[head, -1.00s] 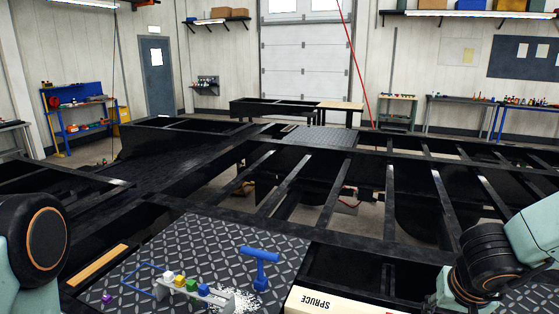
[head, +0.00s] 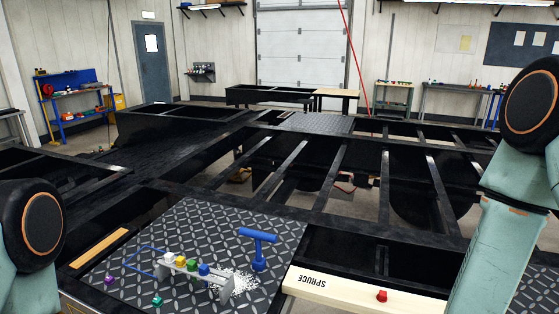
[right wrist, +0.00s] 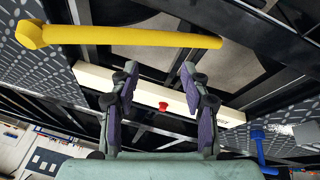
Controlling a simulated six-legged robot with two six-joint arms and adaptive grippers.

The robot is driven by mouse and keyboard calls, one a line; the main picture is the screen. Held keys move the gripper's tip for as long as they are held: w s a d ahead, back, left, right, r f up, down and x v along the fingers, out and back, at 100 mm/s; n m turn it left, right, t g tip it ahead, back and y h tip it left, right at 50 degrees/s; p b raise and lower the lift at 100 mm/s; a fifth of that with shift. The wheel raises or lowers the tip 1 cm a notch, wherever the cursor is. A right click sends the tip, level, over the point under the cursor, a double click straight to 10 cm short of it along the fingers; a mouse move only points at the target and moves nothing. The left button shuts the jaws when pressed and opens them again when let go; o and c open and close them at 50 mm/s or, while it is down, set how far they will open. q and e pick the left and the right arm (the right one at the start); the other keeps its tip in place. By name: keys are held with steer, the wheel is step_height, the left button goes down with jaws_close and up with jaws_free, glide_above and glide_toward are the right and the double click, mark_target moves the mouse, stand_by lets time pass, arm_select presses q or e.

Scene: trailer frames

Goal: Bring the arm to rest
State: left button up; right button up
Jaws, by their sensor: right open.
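My right gripper (right wrist: 159,68) is open and empty in the right wrist view, its two dark-padded fingers spread apart. Beyond the fingers is a pale SPRUCE beam (right wrist: 95,76) with a small red piece (right wrist: 163,106) on it, seen through the gap and apart from the fingers. In the head view the beam (head: 335,292) lies at the bottom, with the red piece (head: 382,296) on top. My right arm stands raised along the right edge, and its gripper is out of that view. Only a link of my left arm shows at the lower left; its gripper is hidden.
A purple block (head: 109,280) and a teal block (head: 157,300) lie loose. A yellow hammer-like tool (right wrist: 130,37) crosses the wrist view. Open frame gaps lie beyond.

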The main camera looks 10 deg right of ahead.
steer(key=s+a+f+n+g+y, duration=0.1)
steer(key=s+a+f+g+y, duration=0.1)
steer(key=s+a+f, duration=0.45)
steer(key=s+a+f+n+g+y, duration=0.1)
steer(key=s+a+f, duration=0.15)
steer(key=s, duration=0.65)
step_height(320, 180, down, 22)
steer(key=b, duration=2.3)
steer(key=shift+f+b, duration=0.25)
steer(key=shift+b, duration=0.1)
